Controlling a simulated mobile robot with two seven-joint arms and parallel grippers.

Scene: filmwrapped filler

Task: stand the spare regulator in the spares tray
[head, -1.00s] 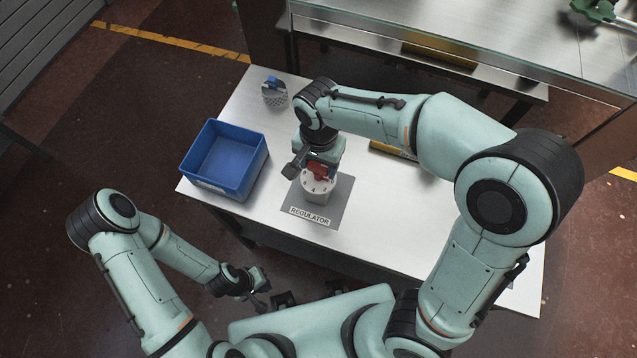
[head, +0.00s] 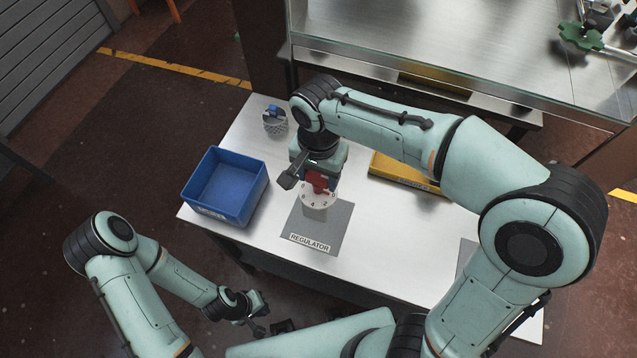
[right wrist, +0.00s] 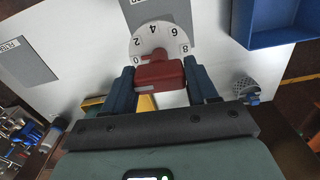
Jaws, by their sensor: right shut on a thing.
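The regulator (head: 318,203) is a pale cylinder with a white numbered dial and a red knob. It is upright at the far part of a grey mat (head: 333,230) labelled REGULATOR; I cannot tell whether its base touches the mat. My right gripper (head: 320,182) is shut on the red knob from above. In the right wrist view the fingers (right wrist: 160,84) flank the red knob (right wrist: 159,72), with the dial (right wrist: 160,40) beyond. A blue open bin (head: 188,188), apparently empty, stands left of the regulator; its front label is unreadable. My left gripper (head: 258,314) is off the table's front edge, its jaws unclear.
A yellow tray (head: 400,172) lies behind my right arm, partly hidden. A grey mesh piece with a blue top (head: 274,122) stands at the back left. Another grey mat (head: 467,257) is at the right. White table is clear between bin and regulator mat.

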